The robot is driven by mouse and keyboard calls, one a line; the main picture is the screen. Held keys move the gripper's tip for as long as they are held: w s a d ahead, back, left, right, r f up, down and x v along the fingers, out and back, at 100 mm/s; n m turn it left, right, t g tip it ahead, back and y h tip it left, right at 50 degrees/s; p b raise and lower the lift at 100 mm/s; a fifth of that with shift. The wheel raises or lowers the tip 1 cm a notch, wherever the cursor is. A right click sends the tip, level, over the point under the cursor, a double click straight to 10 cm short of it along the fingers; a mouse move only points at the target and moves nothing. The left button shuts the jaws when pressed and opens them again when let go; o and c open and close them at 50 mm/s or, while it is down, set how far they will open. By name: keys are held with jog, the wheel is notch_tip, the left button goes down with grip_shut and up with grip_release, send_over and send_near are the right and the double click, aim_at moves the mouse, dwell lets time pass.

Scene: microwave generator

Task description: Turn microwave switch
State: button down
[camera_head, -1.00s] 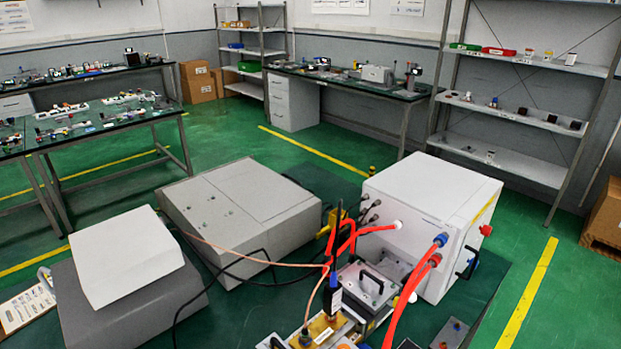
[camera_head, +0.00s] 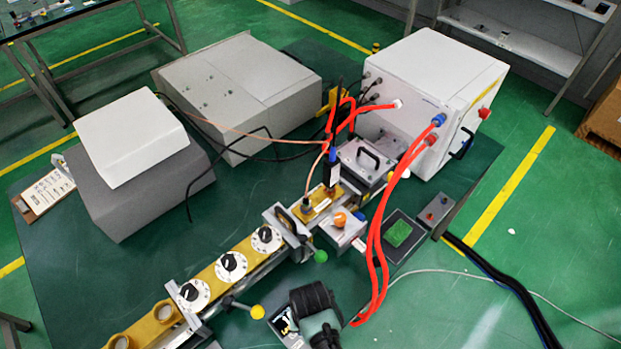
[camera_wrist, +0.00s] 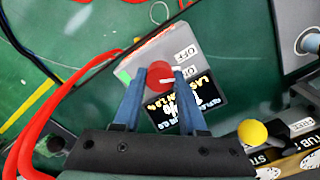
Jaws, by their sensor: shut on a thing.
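The switch is a round red knob (camera_wrist: 157,74) with a white pointer mark pointing right. It sits on a small grey box (camera_wrist: 160,48) with OFF and ON labels to the right of the knob. My gripper (camera_wrist: 158,82) has its two blue fingers on either side of the knob, shut on it. A dark panel (camera_wrist: 192,105) with yellow and white writing lies just below the knob. In the head view, my gripper (camera_head: 318,312) is at the bottom middle, over the box with a small display (camera_head: 285,326); the knob is hidden there.
Red hoses (camera_head: 376,255) hang just right of my gripper. A yellow waveguide with black-and-white dials (camera_head: 231,265) runs to the left, with a yellow ball knob (camera_head: 257,312) close by. A green-screen meter (camera_head: 398,233) and a white cabinet (camera_head: 425,95) stand behind.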

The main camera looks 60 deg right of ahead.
jog(key=shift+n+p, duration=0.55)
jog(key=shift+n, duration=1.75)
jog(key=c, duration=0.8)
grip_release()
jog(key=shift+o, duration=0.2)
jog(key=shift+r, duration=0.15)
notch_tip(320, 180, up, 13)
